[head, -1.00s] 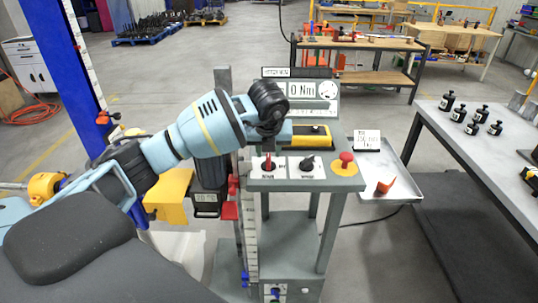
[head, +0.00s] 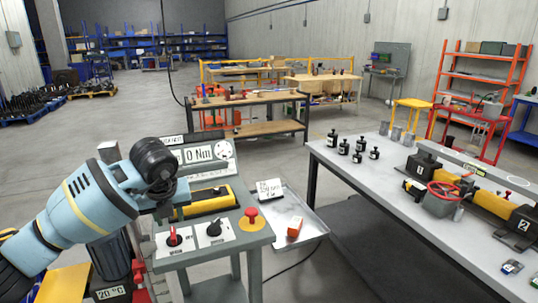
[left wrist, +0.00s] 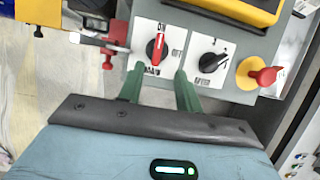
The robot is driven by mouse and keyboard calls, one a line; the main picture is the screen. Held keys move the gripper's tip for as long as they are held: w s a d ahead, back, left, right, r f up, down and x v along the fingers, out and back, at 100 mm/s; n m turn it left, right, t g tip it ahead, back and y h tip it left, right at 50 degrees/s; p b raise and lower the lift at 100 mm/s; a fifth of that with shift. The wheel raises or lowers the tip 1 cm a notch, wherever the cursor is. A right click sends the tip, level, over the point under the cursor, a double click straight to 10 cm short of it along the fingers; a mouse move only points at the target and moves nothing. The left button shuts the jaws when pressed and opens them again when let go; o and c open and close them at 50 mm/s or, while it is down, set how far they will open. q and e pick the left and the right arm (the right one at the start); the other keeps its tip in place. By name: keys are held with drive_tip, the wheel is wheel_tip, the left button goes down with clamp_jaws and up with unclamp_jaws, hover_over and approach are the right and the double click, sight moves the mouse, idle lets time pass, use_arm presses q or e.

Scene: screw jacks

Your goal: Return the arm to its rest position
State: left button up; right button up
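My left arm (head: 95,205) comes in from the left in the head view, light blue with dark joints. Its gripper stands over the near part of a grey control stand, its fingers mostly hidden there. In the left wrist view, the left gripper (left wrist: 159,72) has two green fingers spread apart with nothing between them. A red rotary switch (left wrist: 156,48) on a white plate lies just beyond the fingertips; it also shows in the head view (head: 173,238). I cannot tell how high the fingers are above the panel. My right gripper is not in view.
The panel holds a black knob (head: 214,227), a red mushroom button (head: 251,215) and a yellow-black device (head: 208,201). A display (head: 199,153) reads 0 Nm. A tray (head: 312,233) with a red-orange piece sits beside it. A grey workbench (head: 345,160) stands right; floor lies between the benches.

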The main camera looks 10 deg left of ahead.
use_arm(q)
drive_tip(key=s+d+f+m+g+h, duration=0.1)
drive_tip(key=s+d+f+m+h, duration=0.15)
drive_tip(key=d+f+h, duration=0.5)
drive_tip(key=s+d+f+m+g+h, duration=0.2)
drive_tip(key=s+d+f, duration=0.2)
drive_tip(key=d, duration=0.7)
drive_tip(key=s+d+r+n+t+h, duration=0.25)
drive_tip(key=s+d+n+h, duration=0.35)
drive_tip(key=d+h, duration=0.45)
drive_tip(key=s+a+f+n+t+y, duration=0.3)
drive_tip(key=a+f+n+t+y, duration=0.35)
drive_tip(key=n, duration=0.35)
drive_tip(key=s+a+f+n+t+y, duration=0.2)
drive_tip(key=a+f+n+t+y, duration=0.4)
drive_tip(key=n, duration=0.4)
drive_tip(key=s+a+f+n+g+y, duration=0.3)
drive_tip(key=s+f+n+g, duration=0.3)
drive_tip(key=s+f, duration=0.9)
drive_tip(key=shift+s+a, duration=0.2)
drive_tip(key=shift+a, duration=0.5)
drive_tip(key=shift+f+y, duration=0.1)
drive_tip(key=shift+y, duration=0.15)
